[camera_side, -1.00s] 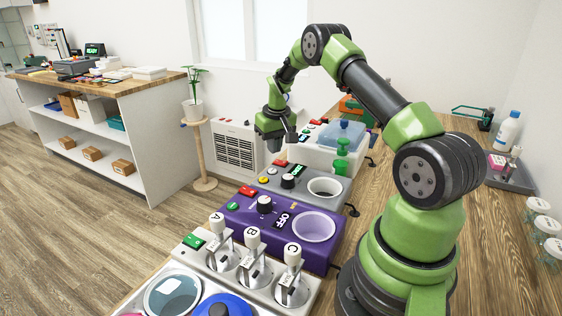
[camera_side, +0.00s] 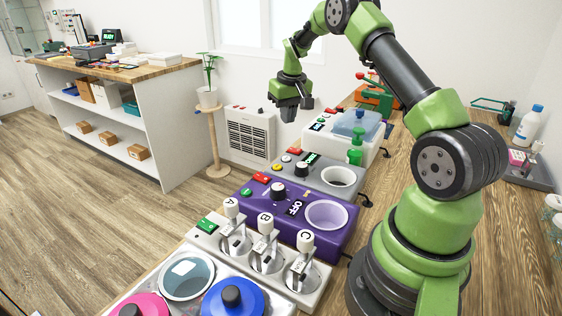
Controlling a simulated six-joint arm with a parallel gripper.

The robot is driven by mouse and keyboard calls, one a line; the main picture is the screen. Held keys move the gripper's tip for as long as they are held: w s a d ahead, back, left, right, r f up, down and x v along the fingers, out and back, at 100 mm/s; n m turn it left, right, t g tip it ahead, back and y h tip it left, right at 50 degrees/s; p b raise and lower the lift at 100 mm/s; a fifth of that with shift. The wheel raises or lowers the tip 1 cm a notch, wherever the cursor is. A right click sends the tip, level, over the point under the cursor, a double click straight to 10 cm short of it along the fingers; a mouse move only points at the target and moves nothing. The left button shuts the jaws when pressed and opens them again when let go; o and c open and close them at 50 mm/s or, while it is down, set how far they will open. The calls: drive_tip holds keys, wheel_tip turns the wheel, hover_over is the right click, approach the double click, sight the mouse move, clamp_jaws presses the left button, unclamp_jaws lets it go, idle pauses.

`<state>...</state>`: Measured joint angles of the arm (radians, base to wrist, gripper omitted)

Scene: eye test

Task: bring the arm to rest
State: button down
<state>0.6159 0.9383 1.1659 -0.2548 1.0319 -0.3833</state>
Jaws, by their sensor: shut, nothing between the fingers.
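My gripper (camera_side: 290,116) hangs in the air, fingers pointing down, in front of the white wall heater. It is shut and empty. It appears above and apart from the row of devices on the bench. My green and black arm reaches up from its base at the right, bends at the top of the picture and comes down to the gripper. The upper bend is partly cut off by the picture's top edge.
Below stand a grey device (camera_side: 315,172), a purple device (camera_side: 340,245) with a bowl, and a white lever panel (camera_side: 318,283). A white bottle (camera_side: 529,126) stands far right. Bare wood (camera_side: 405,175) lies between.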

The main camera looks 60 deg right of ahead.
drive_tip(key=s+a+r+n+t, duration=0.1)
drive_tip(key=s+a+r+t, duration=0.3)
drive_tip(key=a+r, duration=1.2)
drive_tip(key=s+a+y, duration=0.1)
drive_tip(key=s+a, duration=0.5)
drive_tip(key=s, duration=0.2)
drive_tip(key=s+a+r+n+t+y, duration=0.1)
drive_tip(key=s+a, duration=0.4)
drive_tip(key=s, duration=0.4)
drive_tip(key=shift+s+a+r+t+y, duration=0.2)
drive_tip(key=shift+a+t+y, duration=0.1)
drive_tip(key=shift+a+y, duration=0.1)
